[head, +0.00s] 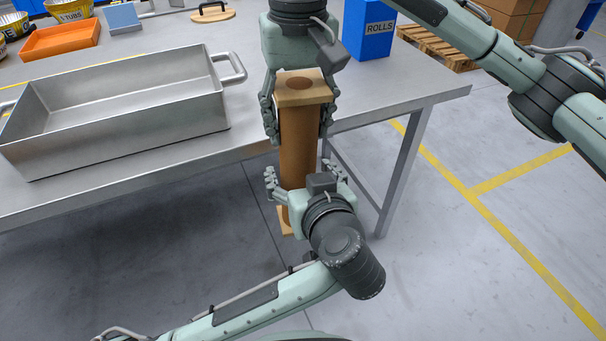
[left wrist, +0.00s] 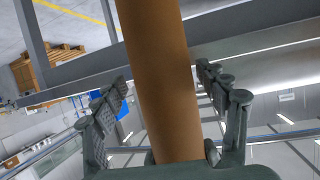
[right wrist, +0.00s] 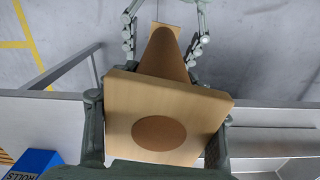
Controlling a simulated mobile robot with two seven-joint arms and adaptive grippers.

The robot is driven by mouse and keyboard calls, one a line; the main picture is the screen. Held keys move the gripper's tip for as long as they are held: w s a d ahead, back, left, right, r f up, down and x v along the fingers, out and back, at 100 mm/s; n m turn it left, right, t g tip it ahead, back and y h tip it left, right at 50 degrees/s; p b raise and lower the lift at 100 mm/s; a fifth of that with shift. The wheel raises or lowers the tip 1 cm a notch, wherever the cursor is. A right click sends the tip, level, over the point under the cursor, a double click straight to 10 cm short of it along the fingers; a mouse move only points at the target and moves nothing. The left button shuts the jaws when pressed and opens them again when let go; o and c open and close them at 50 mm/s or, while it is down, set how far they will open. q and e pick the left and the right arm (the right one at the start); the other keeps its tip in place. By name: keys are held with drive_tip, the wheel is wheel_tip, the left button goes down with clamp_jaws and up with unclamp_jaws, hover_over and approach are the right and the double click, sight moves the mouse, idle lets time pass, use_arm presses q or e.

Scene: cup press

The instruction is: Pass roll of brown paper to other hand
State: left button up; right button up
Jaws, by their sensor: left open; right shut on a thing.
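The roll of brown paper (head: 298,150) hangs upright in front of the table edge, with a square wooden end plate at top and bottom. My right gripper (head: 299,118) is shut on its upper end; the top plate (right wrist: 160,145) fills the right wrist view. My left gripper (head: 304,186) is at the lower part of the roll, its fingers open on either side. In the left wrist view the roll (left wrist: 160,80) passes between the open fingers, with gaps visible at both sides.
A large metal tray (head: 120,125) stands on the table (head: 400,88) at left. A blue box marked ROLLS (head: 368,30) stands behind my right gripper. An orange tray (head: 62,42) and a round wooden lid (head: 212,14) lie further back.

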use_arm(q)
drive_tip(key=shift+c, duration=0.4)
drive_tip(key=c, duration=1.5)
drive_tip(key=shift+r, duration=0.1)
clamp_jaws()
use_arm(e)
drive_tip(key=o, duration=0.8)
drive_tip(key=shift+a, duration=0.1)
drive_tip(key=o, duration=0.6)
drive_tip(key=shift+c, duration=0.2)
